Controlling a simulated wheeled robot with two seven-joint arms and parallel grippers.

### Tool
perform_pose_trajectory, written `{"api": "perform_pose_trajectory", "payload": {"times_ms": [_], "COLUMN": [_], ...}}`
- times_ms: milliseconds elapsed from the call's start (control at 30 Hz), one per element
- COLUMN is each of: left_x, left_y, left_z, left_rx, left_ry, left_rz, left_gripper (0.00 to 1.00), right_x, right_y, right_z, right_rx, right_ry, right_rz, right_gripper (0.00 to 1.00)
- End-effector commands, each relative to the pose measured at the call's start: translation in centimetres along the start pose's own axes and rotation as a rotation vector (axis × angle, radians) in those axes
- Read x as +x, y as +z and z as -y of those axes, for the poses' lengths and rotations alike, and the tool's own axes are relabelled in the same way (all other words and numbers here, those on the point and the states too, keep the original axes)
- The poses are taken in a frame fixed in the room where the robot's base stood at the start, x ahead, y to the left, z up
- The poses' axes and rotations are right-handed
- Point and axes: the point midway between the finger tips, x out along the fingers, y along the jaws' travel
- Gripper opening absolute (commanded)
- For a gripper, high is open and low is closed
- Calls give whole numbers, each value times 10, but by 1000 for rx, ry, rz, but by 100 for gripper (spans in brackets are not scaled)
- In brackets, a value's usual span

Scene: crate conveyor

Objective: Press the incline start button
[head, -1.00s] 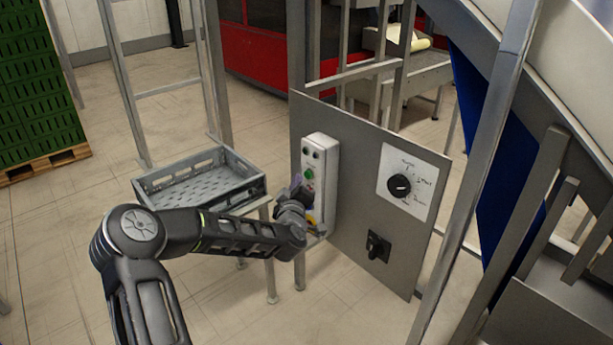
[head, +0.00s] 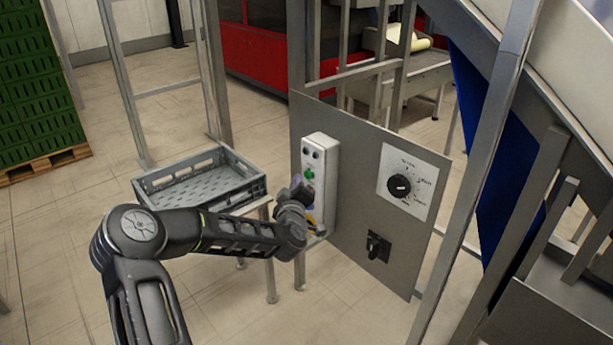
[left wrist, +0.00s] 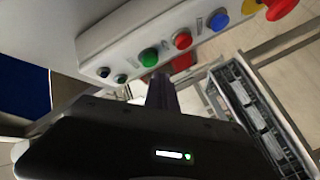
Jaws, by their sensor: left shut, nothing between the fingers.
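A white control box (head: 323,160) is mounted on a grey panel. Its green button (head: 309,174) shows just above my left gripper. In the left wrist view, the box has a green button (left wrist: 148,56), a red button (left wrist: 182,40), a blue button (left wrist: 218,21) and a red mushroom knob on yellow (left wrist: 281,7). My left gripper (head: 303,190) is shut and empty in front of the box. In the wrist view, its dark fingers (left wrist: 161,80) are below the green and red buttons; contact cannot be seen. The gripper hides the lower buttons in the head view. My right gripper is out of view.
The grey panel (head: 350,185) also carries a round black dial (head: 399,186) and a black switch (head: 376,246). A grey crate (head: 160,199) sits on a stand left of the box. A metal post (head: 470,190) stands at right.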

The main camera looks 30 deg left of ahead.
Motion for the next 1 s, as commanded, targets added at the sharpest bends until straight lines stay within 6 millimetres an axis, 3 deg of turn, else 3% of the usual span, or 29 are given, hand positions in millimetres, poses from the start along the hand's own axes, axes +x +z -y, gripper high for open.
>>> {"api": "perform_pose_trajectory", "payload": {"times_ms": [1000], "left_x": [8], "left_y": [6], "left_z": [-6], "left_rx": [0], "left_ry": [0], "left_rz": [-1], "left_gripper": [0], "right_x": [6], "right_y": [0], "right_z": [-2], "right_rx": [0], "right_ry": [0], "right_rz": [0], "right_gripper": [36]}}
